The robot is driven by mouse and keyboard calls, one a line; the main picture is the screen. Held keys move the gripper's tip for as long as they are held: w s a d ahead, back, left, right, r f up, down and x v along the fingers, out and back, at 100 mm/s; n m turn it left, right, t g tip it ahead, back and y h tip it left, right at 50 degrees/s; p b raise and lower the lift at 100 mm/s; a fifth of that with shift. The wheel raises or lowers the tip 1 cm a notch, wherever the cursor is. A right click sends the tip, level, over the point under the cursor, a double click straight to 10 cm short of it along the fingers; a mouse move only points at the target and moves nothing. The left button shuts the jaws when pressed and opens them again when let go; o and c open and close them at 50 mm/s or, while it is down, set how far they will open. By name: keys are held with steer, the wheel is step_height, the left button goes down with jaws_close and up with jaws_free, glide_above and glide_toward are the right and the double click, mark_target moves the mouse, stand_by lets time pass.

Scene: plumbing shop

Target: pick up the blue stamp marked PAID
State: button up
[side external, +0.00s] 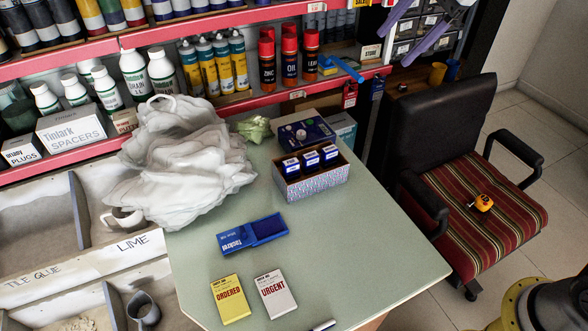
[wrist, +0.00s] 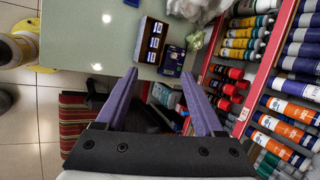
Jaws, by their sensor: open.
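Three blue stamps with white labels (side external: 310,158) stand in a row in an open patterned box (side external: 315,187) on the green table. Their lettering is too small to read, so I cannot tell which one is marked PAID. The row also shows in the wrist view (wrist: 155,43), beyond my fingertips. My gripper (side external: 393,48) has purple fingers and is open and empty, high at the upper right of the side view, above and apart from the box. In the wrist view its fingers (wrist: 159,74) are spread wide.
A dark blue box (side external: 303,132) stands right behind the stamp box. A pile of white plastic bags (side external: 180,160) is to its left. A blue ink pad (side external: 252,233) and yellow and white pads (side external: 230,298) lie in front. Shelves line the back; a chair (side external: 470,200) stands right.

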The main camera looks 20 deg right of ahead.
steer(key=w+a+f+m+g, duration=0.15)
steer(key=w+a+f, duration=0.25)
steer(key=w+f, duration=0.4)
steer(key=g+y, duration=0.1)
steer(key=g, duration=0.1)
glide_toward(294, 160)
steer(key=shift+m+g, duration=0.35)
steer(key=shift+m, duration=0.1)
steer(key=x, duration=0.6)
steer(key=shift+f, duration=0.1)
steer(key=shift+w+x, duration=0.1)
steer(key=shift+x, duration=1.5)
steer(key=shift+w+x, duration=0.15)
steer(key=shift+x, duration=1.45)
steer(key=shift+c, duration=0.2)
jaws_close()
